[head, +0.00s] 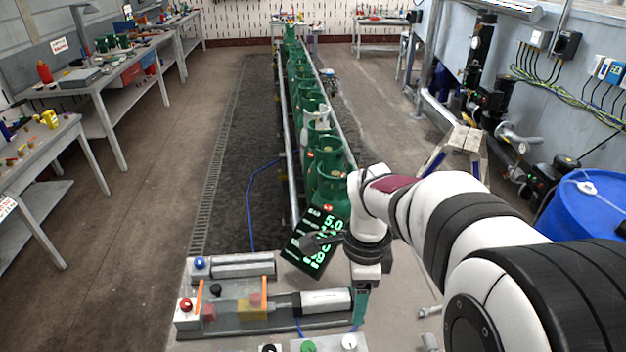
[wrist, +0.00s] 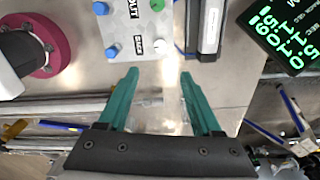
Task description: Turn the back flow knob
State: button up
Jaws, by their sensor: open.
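My gripper (wrist: 159,74) is open and empty; its two teal fingers point toward a grey control panel (wrist: 130,30) in the wrist view. A white knob (wrist: 160,45) sits on the panel just beyond the gap between the fingertips. A green knob (wrist: 157,4) and two blue knobs (wrist: 112,51) are also on it. In the head view, the white knob (head: 349,342) and the green knob (head: 308,346) show at the bottom edge. The gripper (head: 361,318) hangs above and beside the white knob there. I cannot read which knob is the back flow knob.
A dark display with green digits (head: 318,240) stands behind the panel, close to my wrist. A pneumatic cylinder (head: 325,301) lies on the bench beside the panel. Several green gas cylinders (head: 327,155) stand on the conveyor behind. A blue barrel (head: 590,200) is at right.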

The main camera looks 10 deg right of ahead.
aim_at(349, 342)
notch_tip(349, 342, down, 16)
jog(key=shift+r, duration=0.15)
grip_shut()
dwell(0.3)
